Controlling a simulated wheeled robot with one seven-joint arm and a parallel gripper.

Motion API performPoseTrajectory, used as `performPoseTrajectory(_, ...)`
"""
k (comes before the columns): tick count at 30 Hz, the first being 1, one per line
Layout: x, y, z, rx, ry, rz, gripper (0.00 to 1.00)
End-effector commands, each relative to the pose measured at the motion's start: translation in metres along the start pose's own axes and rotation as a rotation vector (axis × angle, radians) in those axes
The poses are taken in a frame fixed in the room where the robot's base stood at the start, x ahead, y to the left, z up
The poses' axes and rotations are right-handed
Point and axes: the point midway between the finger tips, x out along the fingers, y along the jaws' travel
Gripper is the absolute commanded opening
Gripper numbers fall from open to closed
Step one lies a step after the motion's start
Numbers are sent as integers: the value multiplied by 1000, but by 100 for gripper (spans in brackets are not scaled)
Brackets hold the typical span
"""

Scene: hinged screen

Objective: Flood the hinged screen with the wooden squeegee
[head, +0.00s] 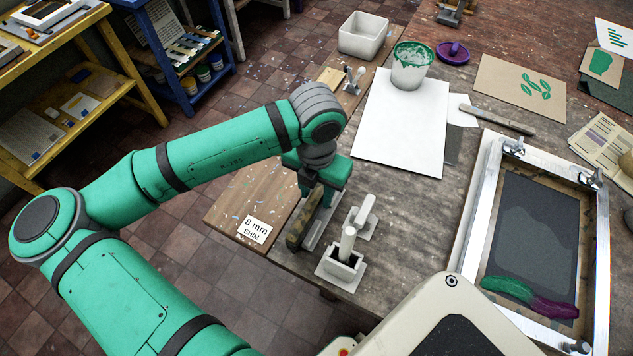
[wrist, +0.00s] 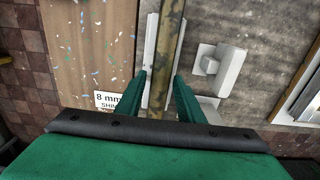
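The hinged screen (head: 480,210) is a metal frame lying at the right of the table in the head view. Its dark mesh (head: 535,225) has a lighter grey shape, and a band of green and purple ink (head: 528,297) lies along its near end. The wooden squeegee (head: 301,227), a stained brown bar, lies in a pale narrow holder near the table's left edge; it also shows in the wrist view (wrist: 167,45). My gripper (wrist: 160,76) is over it, fingers apart on either side of the bar. I cannot tell whether either finger touches it.
An 8 mm shim card (head: 254,230) lies on a board left of the squeegee. A grey-white clamp-like fixture (head: 345,265) stands close to its right.

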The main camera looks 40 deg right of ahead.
Motion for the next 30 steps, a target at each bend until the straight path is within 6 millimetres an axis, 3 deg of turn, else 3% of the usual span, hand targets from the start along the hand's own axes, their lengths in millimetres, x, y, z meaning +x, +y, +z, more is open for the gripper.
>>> performPoseTrajectory(1, 1, 0, 0, 1, 0, 0, 27)
performPoseTrajectory(4, 0, 0, 0, 1, -1, 0, 3)
performPoseTrajectory(5, 0, 0, 0, 1, 0, 0, 0)
performPoseTrajectory(6, 0, 0, 0, 1, 0, 0, 0)
performPoseTrajectory(7, 0, 0, 0, 1, -1, 0, 17)
performPoseTrajectory(9, 0, 0, 0, 1, -1, 0, 0)
performPoseTrajectory(16, -5, 0, 1, 1, -1, 0, 0)
performPoseTrajectory(30, -37, -1, 1, 1, -1, 0, 0)
